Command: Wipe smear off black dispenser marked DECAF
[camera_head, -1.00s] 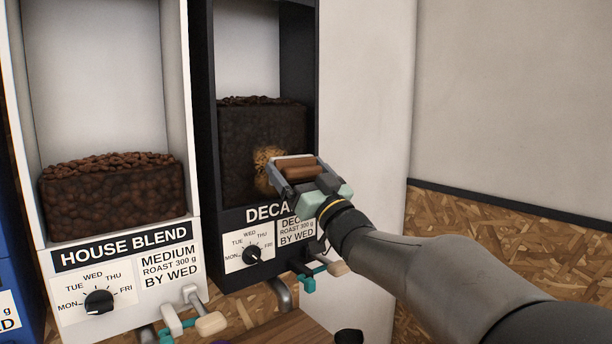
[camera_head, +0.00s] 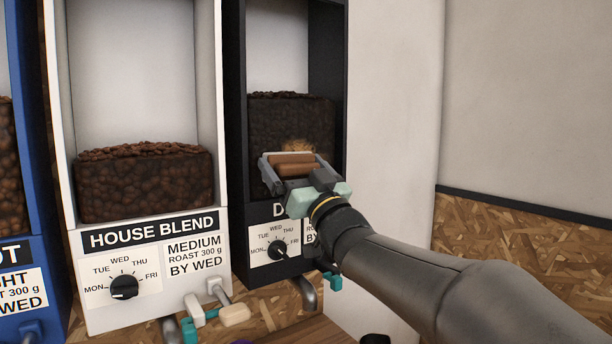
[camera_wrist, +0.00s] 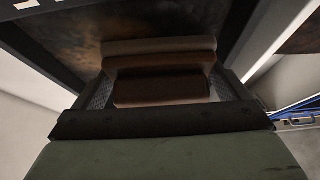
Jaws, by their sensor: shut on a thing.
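The black dispenser (camera_head: 236,150) stands right of the white one; its DECAF label is mostly hidden behind my gripper, with only the first letter showing. A tan smear (camera_head: 297,146) is on its clear front, just above my gripper; its lower part is hidden. My gripper (camera_head: 290,170) is shut on a brown wooden-looking block (camera_head: 294,159), the wiping tool, in front of the dispenser window. The block also fills the middle of the wrist view (camera_wrist: 160,88), with a paler strip (camera_wrist: 160,46) along its far side. I cannot tell whether it touches the window.
The white HOUSE BLEND dispenser (camera_head: 150,238) stands to the left, and a blue dispenser (camera_head: 40,270) is at the far left. Levers and spouts (camera_head: 234,314) stick out below. A pale wall (camera_head: 395,120) is close on the right.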

